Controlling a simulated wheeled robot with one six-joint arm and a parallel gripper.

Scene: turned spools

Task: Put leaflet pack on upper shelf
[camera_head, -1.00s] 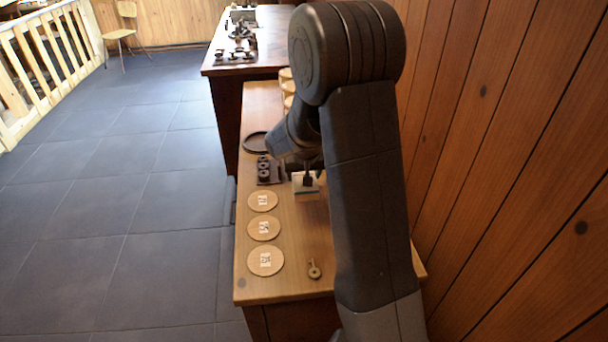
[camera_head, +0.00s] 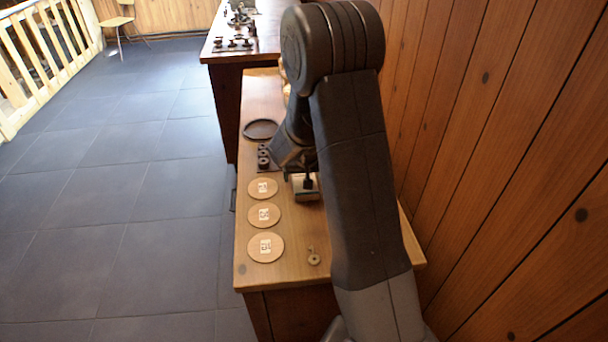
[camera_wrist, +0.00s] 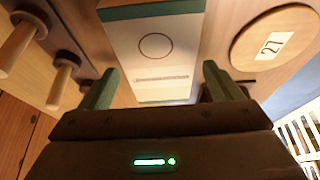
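The leaflet pack (camera_wrist: 155,55) is a white block with green bands and a thin circle on its face. In the wrist view it lies between my two fingers, close to both fingertips. In the head view the pack (camera_head: 306,194) is under my gripper (camera_head: 307,181), right of the top round disc, at or just above the counter. I cannot identify the upper shelf; my arm hides much of the counter's right side.
Three numbered discs (camera_head: 264,215) lie along the left of the wooden counter (camera_head: 290,272). Wooden pegs (camera_wrist: 62,82) stick out beside the pack. A plank wall (camera_head: 500,150) stands right.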

